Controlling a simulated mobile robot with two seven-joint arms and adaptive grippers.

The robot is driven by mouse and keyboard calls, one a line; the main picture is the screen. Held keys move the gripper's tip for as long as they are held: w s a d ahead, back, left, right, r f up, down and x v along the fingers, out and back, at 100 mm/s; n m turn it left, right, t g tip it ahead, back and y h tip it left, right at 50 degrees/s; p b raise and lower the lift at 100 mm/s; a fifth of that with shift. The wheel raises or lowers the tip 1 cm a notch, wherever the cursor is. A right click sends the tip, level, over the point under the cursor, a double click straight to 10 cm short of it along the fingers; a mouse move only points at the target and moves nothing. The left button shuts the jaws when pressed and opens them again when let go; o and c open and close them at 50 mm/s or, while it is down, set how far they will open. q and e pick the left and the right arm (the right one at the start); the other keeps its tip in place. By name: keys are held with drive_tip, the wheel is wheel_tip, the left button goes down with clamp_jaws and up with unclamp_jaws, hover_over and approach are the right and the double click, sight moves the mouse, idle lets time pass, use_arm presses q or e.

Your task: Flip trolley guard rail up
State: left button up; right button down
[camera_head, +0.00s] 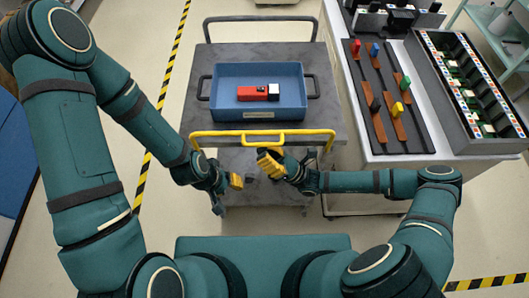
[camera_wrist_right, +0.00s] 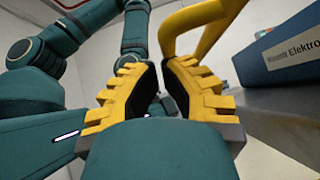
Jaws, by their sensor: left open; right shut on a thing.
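The yellow guard rail (camera_head: 310,132) runs across the near edge of the grey trolley (camera_head: 330,110), in front of the blue bin. Its ends bend down at both corners. My right gripper (camera_head: 268,162) is at the middle of the rail, shut on its lower bar. In the right wrist view, the yellow tube (camera_wrist_right: 205,40) curves down behind the fingers (camera_wrist_right: 160,85), which hide the exact contact. My left gripper (camera_head: 232,185) is open and empty, below and left of the right one, apart from the rail.
The blue bin (camera_head: 225,114) on the trolley holds a red block (camera_head: 252,93). A dark push handle (camera_head: 260,18) stands at the trolley's far end.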

drive_tip(key=shift+f, duration=0.15)
drive_tip(key=a+f+b+v, duration=0.1)
drive_tip(key=b+v, duration=0.2)
drive_tip(key=v, duration=0.9)
drive_tip(key=shift+s+f, duration=0.25)
drive_tip(key=shift+f, duration=0.4)
drive_tip(key=shift+a, duration=0.15)
drive_tip(key=s+a+f+n+g+h, duration=0.5)
drive_tip(key=s+f+n+g+h, duration=0.2)
drive_tip(key=s+n+g+h, duration=0.45)
drive_tip(key=w+d+r+n+t+h, duration=0.2)
drive_tip(key=w+d+n+t+h, duration=0.5)
drive_tip(key=w+n+t+h, duration=0.1)
drive_tip(key=w+n+h, duration=0.1)
drive_tip(key=n+h, duration=0.1)
drive_tip(key=h, duration=0.1)
drive_tip(key=shift+w+d+r, duration=0.15)
drive_tip(key=shift+w+r, duration=0.2)
drive_tip(key=shift+r, duration=0.05)
